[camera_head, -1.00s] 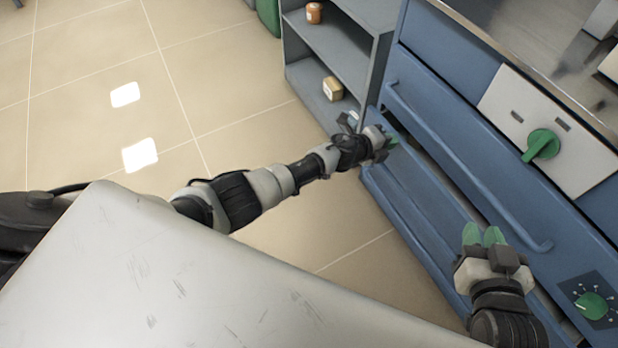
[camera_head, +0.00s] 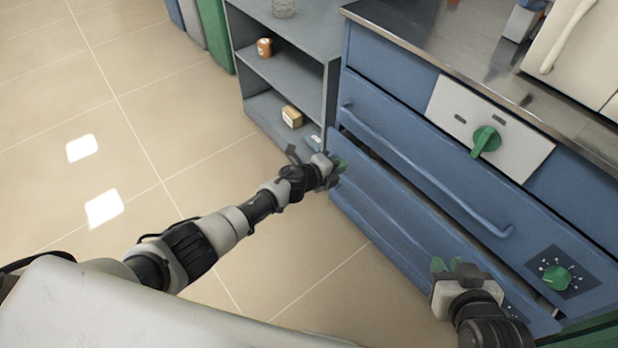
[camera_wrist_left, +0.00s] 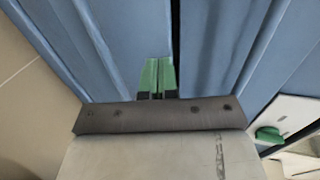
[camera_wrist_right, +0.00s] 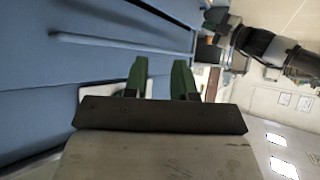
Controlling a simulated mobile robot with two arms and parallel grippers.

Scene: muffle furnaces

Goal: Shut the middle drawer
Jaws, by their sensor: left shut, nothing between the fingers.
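The middle drawer (camera_head: 385,212) is the blue front that stands out a little from the cabinet, with a dark gap (camera_head: 420,195) along its top edge. My left gripper (camera_head: 339,166) is at the left end of this front, by the gap. In the left wrist view its green fingers (camera_wrist_left: 157,76) are together and empty, beside the dark slit; contact cannot be told. My right gripper (camera_head: 448,266) is in front of the drawer's right part. In the right wrist view its fingers (camera_wrist_right: 160,80) are apart with nothing between them.
A blue front with a long bar handle (camera_head: 430,175) is above the gap. A green knob (camera_head: 485,141) and a dial (camera_head: 556,278) are on the cabinet. A grey shelf (camera_head: 285,75) with small items stands left of it. The tiled floor (camera_head: 150,130) is open.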

